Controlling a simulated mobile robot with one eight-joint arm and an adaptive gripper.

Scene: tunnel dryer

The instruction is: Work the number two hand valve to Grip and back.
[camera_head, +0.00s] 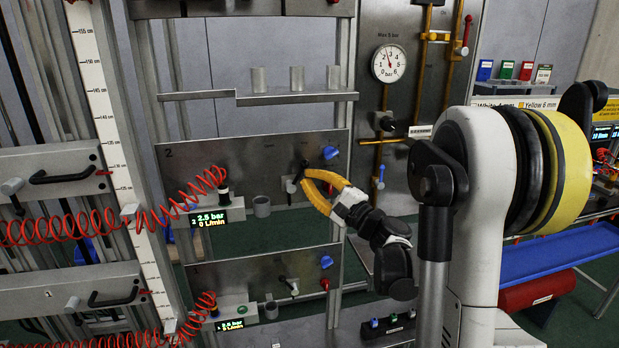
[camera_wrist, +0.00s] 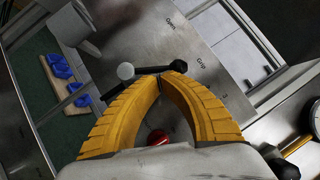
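The number two panel (camera_head: 232,160) is a grey metal plate marked "2". Its hand valve (camera_head: 291,187) has a black lever with a light grey knob, left of and below its dark hub. In the wrist view the lever (camera_wrist: 148,71) runs from the grey knob to a black rounded end. The labels "Open" and "Grip" lie above and to the right of it. My gripper (camera_head: 304,179) has yellow ribbed fingers, and it also shows in the wrist view (camera_wrist: 161,80). Its tips come together at the lever. The lever is not visibly clamped between them; contact is unclear.
A blue knob (camera_head: 330,153) sits right of the valve, and a red knob (camera_wrist: 157,137) shows between my fingers. A grey cup (camera_head: 262,206) and red coiled hose (camera_head: 150,215) are at the left. The number one panel (camera_head: 240,278) lies below with a similar valve.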

